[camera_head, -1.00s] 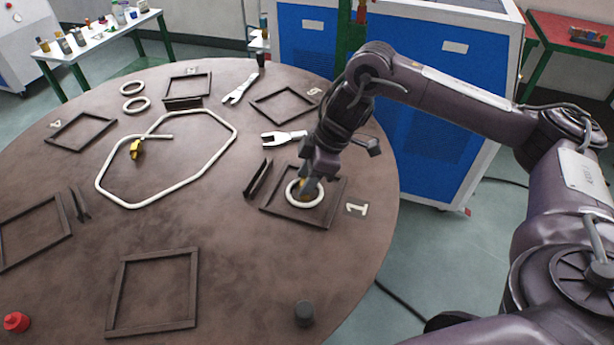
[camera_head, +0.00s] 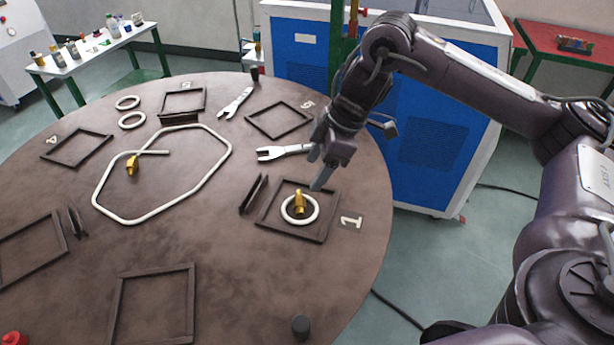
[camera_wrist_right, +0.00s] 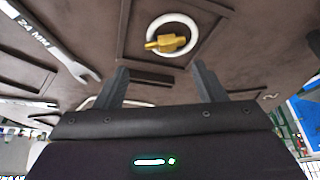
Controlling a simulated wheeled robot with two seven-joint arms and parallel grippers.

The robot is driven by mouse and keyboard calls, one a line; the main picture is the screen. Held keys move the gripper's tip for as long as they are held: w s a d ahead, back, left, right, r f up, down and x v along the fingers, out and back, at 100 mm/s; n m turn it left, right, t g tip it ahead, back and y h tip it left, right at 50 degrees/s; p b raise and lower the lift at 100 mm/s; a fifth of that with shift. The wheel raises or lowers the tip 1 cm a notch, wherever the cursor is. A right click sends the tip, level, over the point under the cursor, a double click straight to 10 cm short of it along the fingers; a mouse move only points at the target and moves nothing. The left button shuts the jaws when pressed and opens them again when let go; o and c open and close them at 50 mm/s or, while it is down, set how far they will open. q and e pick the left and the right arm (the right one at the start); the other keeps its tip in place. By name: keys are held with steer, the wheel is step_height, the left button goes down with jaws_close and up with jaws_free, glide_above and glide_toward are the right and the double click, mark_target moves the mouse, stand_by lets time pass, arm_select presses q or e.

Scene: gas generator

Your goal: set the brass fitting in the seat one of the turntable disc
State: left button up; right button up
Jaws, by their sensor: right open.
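The brass fitting (camera_head: 299,203) stands inside the white ring (camera_head: 314,215) in the square frame of seat one (camera_head: 324,236), beside the "1" label on the turntable disc (camera_head: 225,265). In the right wrist view the fitting (camera_wrist_right: 165,43) lies within the ring (camera_wrist_right: 193,36), clear of my fingers. My right gripper (camera_head: 318,182) is open and empty, just above and behind the fitting; its two fingers (camera_wrist_right: 160,85) show apart in the wrist view. My left gripper is not in view.
The bent white tube (camera_head: 218,165) lies mid-disc. Wrenches (camera_head: 283,153), two loose white rings (camera_head: 132,121), other square frames (camera_head: 152,270) and a dark cylinder (camera_head: 300,326) are around it. A blue cabinet (camera_head: 430,150) stands behind the disc.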

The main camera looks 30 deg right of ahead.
steer(key=shift+p+v, duration=0.65)
steer(key=shift+v, duration=1.2)
